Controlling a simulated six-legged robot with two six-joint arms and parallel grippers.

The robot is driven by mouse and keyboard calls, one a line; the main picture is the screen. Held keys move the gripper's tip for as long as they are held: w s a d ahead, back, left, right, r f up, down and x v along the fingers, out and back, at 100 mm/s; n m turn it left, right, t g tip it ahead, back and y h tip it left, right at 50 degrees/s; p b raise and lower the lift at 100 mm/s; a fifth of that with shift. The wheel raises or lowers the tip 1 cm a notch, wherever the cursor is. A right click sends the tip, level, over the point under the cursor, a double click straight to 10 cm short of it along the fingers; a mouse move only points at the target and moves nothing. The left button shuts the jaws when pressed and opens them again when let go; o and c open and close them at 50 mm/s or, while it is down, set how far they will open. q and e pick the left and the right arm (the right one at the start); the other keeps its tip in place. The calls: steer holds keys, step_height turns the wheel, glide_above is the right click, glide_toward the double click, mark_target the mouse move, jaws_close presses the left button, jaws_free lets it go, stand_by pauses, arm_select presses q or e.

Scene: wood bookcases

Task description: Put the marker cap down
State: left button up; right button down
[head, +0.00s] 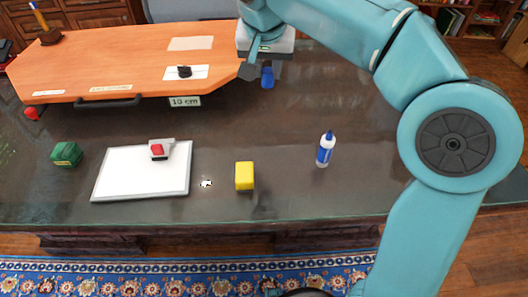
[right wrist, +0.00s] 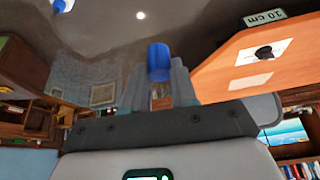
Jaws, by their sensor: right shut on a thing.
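The marker cap (head: 267,78) is a small blue cylinder. In the head view it is just right of the orange board's right end, over the dark tabletop. My right gripper (head: 261,69) comes down from the top and is shut on the cap. In the right wrist view the blue cap (right wrist: 158,62) sits between the two grey fingers (right wrist: 160,88), its end sticking out past their tips. I cannot tell whether the cap touches the tabletop. My left gripper is not in view.
The orange board (head: 130,62) with a "10 cm" label lies at the back left. The dark tabletop (head: 290,115) is clear between cap and bottle.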

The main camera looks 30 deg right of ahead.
step_height(320, 180, down, 20)
steer(key=b, duration=0.6)
steer(key=shift+w+f, duration=0.15)
steer(key=shift+f, duration=0.05)
steer(key=shift+r, duration=0.1)
steer(key=shift+b, duration=0.3)
steer(key=shift+f, duration=0.25)
steer(key=c, duration=0.9)
jaws_free()
steer(key=shift+r, duration=0.1)
